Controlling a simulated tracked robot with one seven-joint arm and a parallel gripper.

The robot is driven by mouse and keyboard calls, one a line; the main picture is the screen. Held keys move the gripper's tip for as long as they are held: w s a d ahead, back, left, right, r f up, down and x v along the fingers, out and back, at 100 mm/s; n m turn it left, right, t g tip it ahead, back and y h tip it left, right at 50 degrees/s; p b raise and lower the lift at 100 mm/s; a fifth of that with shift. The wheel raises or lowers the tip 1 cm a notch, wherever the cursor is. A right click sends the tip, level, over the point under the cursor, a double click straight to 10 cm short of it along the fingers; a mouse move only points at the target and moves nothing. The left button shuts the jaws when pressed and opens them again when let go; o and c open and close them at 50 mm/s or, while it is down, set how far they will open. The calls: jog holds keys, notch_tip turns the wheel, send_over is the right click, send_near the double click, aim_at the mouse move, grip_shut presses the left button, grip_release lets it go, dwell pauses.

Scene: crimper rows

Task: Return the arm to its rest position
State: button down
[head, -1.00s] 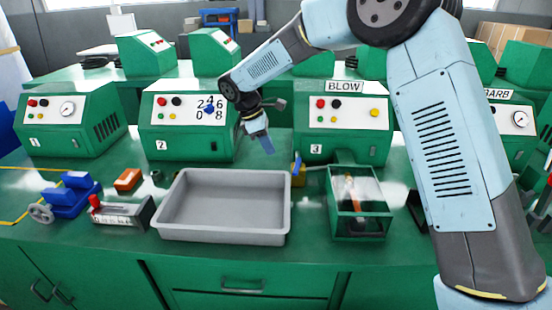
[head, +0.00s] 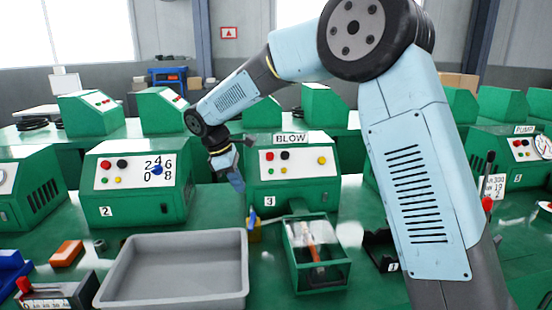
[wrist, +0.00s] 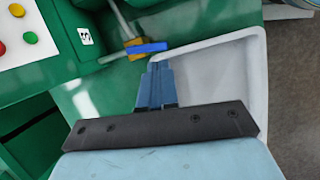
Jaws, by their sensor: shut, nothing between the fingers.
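My gripper (head: 236,181) is at the end of my bent light-blue arm in the head view. It hangs in the air behind the back edge of the grey tray (head: 112,270), in front of the gap between machines 2 and 3. In the wrist view my gripper (wrist: 155,68) shows as blue fingers close together, shut and empty, with the tray's pale rim (wrist: 262,75) behind them. The head view does not make clear how high the gripper is above the bench.
Green machine 2 (head: 120,212) and the BLOW machine 3 (head: 300,198) stand behind the tray. A clear-topped green box (head: 318,275) holds an orange-handled thing. An orange block (head: 66,252) lies left of the tray. A blue-and-yellow thing (head: 253,228) is near machine 3.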

jog(key=s+d+r+m+y, duration=0.1)
jog(key=s+d+r+m, duration=0.25)
jog(key=d, duration=0.45)
jog(key=s+d+r+m+t, duration=0.1)
jog(key=s+d+r+m, duration=0.1)
jog(key=d+r, duration=0.35)
jog(key=s+d+r+m+y, duration=0.1)
jog(key=s+d+r+m, duration=0.2)
jog(key=d, duration=0.6)
jog(key=s+d+f+m+t+y, duration=0.1)
jog(key=s+d+m+t, duration=0.2)
jog(key=s+d+m, duration=0.7)
jog(key=s+d, duration=0.5)
jog(key=s, duration=0.3)
jog(key=shift+s+d+f+y, duration=0.35)
jog(key=shift+s+f+y, duration=0.05)
